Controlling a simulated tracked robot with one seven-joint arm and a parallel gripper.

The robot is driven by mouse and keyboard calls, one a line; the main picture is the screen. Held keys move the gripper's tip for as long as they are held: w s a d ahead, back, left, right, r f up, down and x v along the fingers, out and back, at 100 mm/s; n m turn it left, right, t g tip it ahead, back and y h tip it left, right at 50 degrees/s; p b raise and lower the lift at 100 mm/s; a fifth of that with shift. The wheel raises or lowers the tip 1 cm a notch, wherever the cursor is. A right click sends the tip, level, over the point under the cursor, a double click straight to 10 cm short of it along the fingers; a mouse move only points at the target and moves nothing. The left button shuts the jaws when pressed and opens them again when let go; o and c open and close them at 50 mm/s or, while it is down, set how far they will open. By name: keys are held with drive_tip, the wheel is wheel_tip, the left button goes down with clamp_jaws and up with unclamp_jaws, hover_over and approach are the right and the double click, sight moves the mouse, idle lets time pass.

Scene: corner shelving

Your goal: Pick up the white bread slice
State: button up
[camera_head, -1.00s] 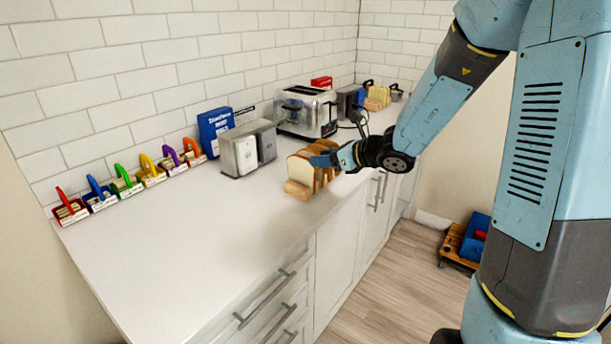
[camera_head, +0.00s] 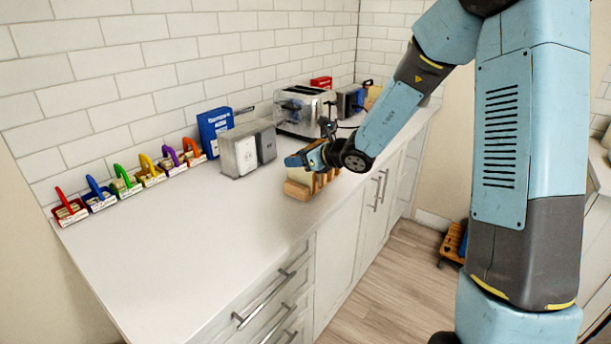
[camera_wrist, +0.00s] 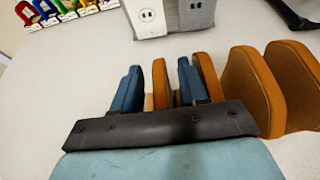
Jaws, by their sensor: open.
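The white bread slice (camera_head: 299,176) is the nearest slice in a wooden rack (camera_head: 297,191) on the counter. It is mostly hidden by my gripper in the head view. In the wrist view, a brown-crusted slice (camera_wrist: 160,84) stands upright between the two blue fingers of my gripper (camera_wrist: 159,70). My gripper (camera_head: 298,160) is open and sits over the near end of the rack. I cannot tell whether the fingers touch the slice. Another slice (camera_wrist: 208,76) stands just right of the right finger.
More brown slices (camera_wrist: 252,90) stand to the right in the wrist view. A grey box with sockets (camera_head: 248,150) is close behind the rack. A toaster (camera_head: 300,112) and a blue box (camera_head: 214,130) stand along the wall. The counter's near left is clear.

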drive_tip(key=shift+c, duration=0.2)
clamp_jaws()
drive_tip(key=shift+r, duration=0.15)
idle(0.4)
